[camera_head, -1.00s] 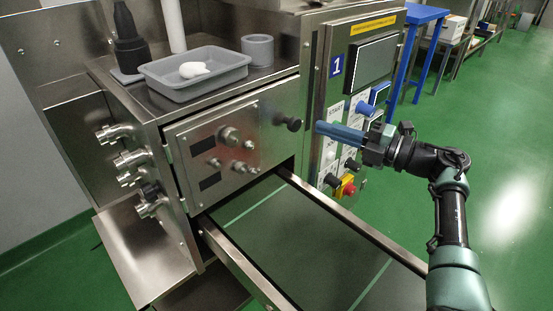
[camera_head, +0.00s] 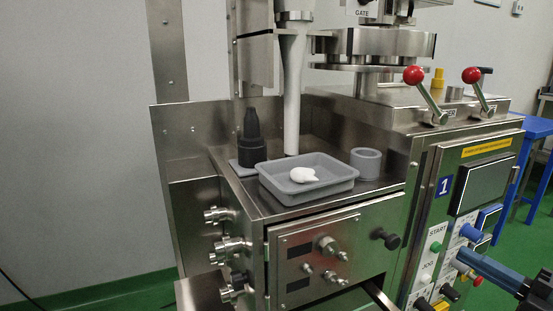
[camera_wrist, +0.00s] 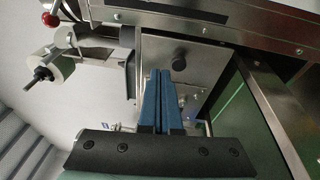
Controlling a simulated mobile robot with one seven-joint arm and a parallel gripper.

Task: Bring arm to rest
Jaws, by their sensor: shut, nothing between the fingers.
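My gripper (camera_wrist: 160,90) shows in the wrist view with its two long blue fingers side by side and shut, nothing between them. Beyond the fingertips is the steel front panel (camera_wrist: 196,62) of the machine with a black knob (camera_wrist: 179,55). In the head view only part of my gripper (camera_head: 482,263) shows at the lower right edge, in front of the machine's button panel. The rest of my arm is out of the head view.
A grey tray (camera_head: 285,191) with a white lump (camera_head: 304,175), a black bottle-like part (camera_head: 251,140) and a grey ring (camera_head: 366,161) stand on the steel top. Red-knobbed levers (camera_head: 414,76) rise at right. The control panel (camera_head: 450,250) is close to my gripper.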

